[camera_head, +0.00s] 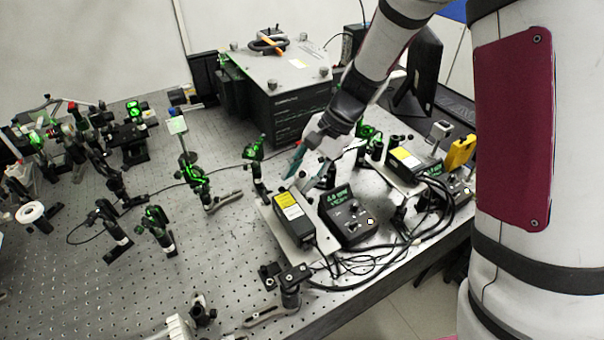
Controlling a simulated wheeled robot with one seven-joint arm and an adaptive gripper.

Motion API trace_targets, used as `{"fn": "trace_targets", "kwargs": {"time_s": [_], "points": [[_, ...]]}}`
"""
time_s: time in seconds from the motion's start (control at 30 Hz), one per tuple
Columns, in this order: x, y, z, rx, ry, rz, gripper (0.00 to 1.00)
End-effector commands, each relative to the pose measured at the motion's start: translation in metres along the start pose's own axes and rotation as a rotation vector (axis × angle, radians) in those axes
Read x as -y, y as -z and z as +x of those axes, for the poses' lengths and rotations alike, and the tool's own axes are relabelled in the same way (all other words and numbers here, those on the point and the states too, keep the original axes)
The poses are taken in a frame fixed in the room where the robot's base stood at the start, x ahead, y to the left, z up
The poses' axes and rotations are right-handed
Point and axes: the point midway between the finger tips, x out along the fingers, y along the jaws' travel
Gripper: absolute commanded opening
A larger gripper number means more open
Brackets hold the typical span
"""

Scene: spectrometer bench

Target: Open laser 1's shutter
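A black laser head with a yellow label (292,213) sits on a light baseplate near the bench's front edge. A second laser head (405,158) sits farther right on its own plate. No readable number shows which one is laser 1. A small grey part (303,184) stands at the far end of the nearer head; I cannot tell if it is the shutter. My gripper (309,174) points down just above and behind this end. Its fingers look spread, with nothing visible between them. Whether they touch anything is too small to tell.
A controller with a green display (352,218) stands right of the nearer head, with black cables (425,235) in front. Green-lit optic mounts (193,178) stand to the left. A large black box (285,100) is behind. A yellow block (460,152) stands by the second head.

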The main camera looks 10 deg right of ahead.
Motion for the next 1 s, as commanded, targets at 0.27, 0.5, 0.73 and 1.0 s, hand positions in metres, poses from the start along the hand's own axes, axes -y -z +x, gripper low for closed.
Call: {"fn": "trace_targets", "kwargs": {"time_s": [0.27, 0.5, 0.73, 1.0], "points": [[0.0000, -0.0001, 0.0000, 0.000, 0.000, -0.001, 0.10], [-0.0002, 0.0005, 0.0001, 0.003, 0.001, 0.000, 0.00], [-0.0021, 0.0081, 0.0042, 0.092, 0.045, 0.017, 0.00], [-0.0041, 0.0089, 0.0052, 0.173, 0.086, 0.028, 0.00]]}}
